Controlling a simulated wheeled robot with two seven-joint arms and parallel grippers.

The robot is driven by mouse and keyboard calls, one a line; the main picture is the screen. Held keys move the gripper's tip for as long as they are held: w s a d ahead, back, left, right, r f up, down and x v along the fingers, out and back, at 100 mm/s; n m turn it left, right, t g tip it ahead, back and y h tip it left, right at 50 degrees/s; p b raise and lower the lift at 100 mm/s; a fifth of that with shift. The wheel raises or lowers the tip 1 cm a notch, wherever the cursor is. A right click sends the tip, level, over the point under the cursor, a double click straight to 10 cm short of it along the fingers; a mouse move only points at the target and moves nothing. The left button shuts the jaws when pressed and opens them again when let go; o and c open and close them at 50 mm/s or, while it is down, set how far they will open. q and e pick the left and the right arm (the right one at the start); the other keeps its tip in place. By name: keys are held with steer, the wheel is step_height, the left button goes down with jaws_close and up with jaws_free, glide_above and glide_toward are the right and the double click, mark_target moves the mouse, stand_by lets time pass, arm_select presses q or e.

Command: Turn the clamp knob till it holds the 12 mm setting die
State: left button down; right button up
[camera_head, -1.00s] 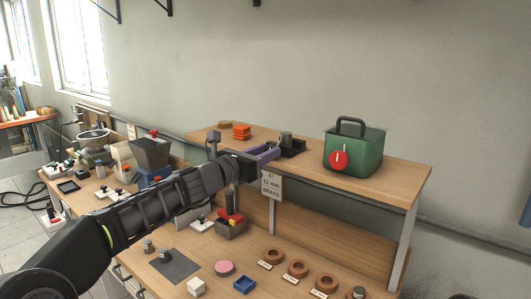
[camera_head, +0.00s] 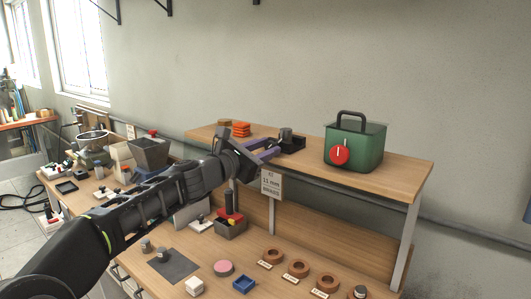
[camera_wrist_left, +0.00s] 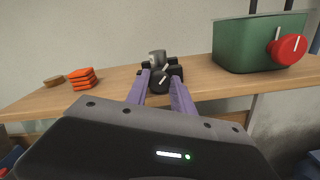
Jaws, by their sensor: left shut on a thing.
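The dark clamp (camera_head: 293,144) stands on the raised shelf, left of the green box. A grey cylindrical die (camera_wrist_left: 156,57) sits in it; its size cannot be read. The black clamp knob (camera_wrist_left: 161,78) faces me and has a slanted white line, seen in the left wrist view. My left gripper (camera_head: 272,150) reaches the clamp from the front left. Its two purple fingers are shut on the knob, one on each side, as the left wrist view also shows (camera_wrist_left: 160,86). In the head view the knob is mostly hidden by the fingers. My right gripper is not in view.
A green box (camera_head: 362,146) with a red dial stands right of the clamp. Orange blocks (camera_head: 241,129) lie to its left. A sign (camera_head: 271,184) reading "11 mm" hangs from the shelf front. Several brown rings (camera_head: 298,267) and small parts lie on the lower bench.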

arm_select(q)
steer(key=c, duration=1.1)
jaws_free()
steer(key=shift+s+a, duration=0.1)
steer(key=shift+s+a+f+b, duration=0.1)
steer(key=shift+s+a+b, duration=0.1)
steer(key=shift+s+b, duration=0.1)
steer(key=b+v, duration=0.2)
steer(key=v, duration=0.5)
steer(key=shift+b, duration=0.3)
steer(key=shift+w, duration=0.1)
